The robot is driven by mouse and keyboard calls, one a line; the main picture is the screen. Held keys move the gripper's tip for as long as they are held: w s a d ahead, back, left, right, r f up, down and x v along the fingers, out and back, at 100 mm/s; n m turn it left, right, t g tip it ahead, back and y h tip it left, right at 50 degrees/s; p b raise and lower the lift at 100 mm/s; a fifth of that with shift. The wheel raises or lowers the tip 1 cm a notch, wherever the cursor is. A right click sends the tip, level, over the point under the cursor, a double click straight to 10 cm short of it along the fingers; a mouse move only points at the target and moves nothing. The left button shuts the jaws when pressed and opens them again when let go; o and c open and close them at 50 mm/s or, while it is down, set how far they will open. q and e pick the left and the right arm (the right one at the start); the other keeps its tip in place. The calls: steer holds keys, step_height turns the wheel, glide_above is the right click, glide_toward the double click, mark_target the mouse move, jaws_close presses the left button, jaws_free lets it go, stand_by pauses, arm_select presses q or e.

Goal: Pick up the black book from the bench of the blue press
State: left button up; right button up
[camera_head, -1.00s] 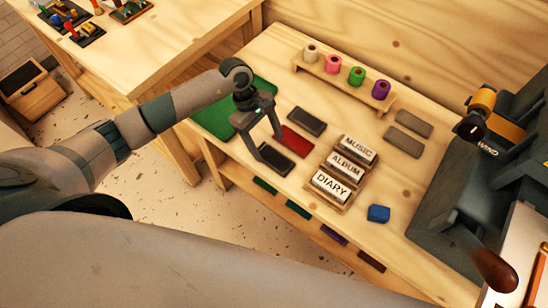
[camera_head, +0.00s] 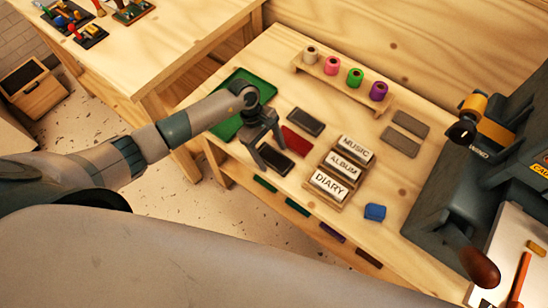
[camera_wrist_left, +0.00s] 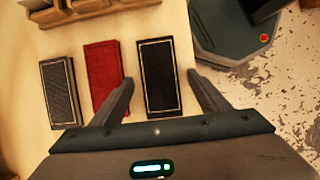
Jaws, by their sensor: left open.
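The black book (camera_head: 276,160) lies flat on the pale wooden bench (camera_head: 404,192), near its front edge. In the left wrist view the black book (camera_wrist_left: 160,80), with a thin light border, shows between my finger tips. My left gripper (camera_head: 267,150) is open, pointing down over the black book, with one finger on each side; I cannot tell whether they touch it. It shows in the left wrist view (camera_wrist_left: 160,76) too. A red book (camera_head: 296,141) lies beside the black one, close to one finger, and a dark grey book (camera_head: 305,121) lies beyond it. My right gripper is out of view.
A labelled wooden rack (camera_head: 338,190) reads MUSIC, ALBUM, DIARY. A blue block (camera_head: 375,212) and two grey slabs (camera_head: 404,132) lie nearby. Coloured rolls stand on a shelf (camera_head: 342,82) behind. A green mat (camera_head: 228,131) is at left, a dark press-like machine (camera_head: 435,205) at right.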

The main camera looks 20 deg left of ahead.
mark_target(271, 156)
arm_select(q)
steer(key=c, duration=1.2)
steer(key=shift+r, duration=0.2)
steer(key=shift+r+b, duration=0.55)
step_height(271, 156, up, 2)
steer(key=shift+r+b, duration=0.1)
steer(key=shift+b, duration=0.6)
steer(key=shift+s+d+r+b, duration=0.35)
steer(key=shift+d+r+b, duration=0.4)
steer(key=shift+d+r, duration=0.85)
steer(key=shift+s+d+r+b, duration=0.4)
steer(key=shift+d+r+b, duration=0.45)
steer(key=shift+d, duration=1.4)
steer(key=shift+s+d+r+b, duration=0.35)
steer(key=shift+d+r+b, duration=0.35)
steer(key=shift+d+r, duration=0.9)
steer(key=shift+d+f, duration=0.3)
steer(key=shift+f, duration=0.05)
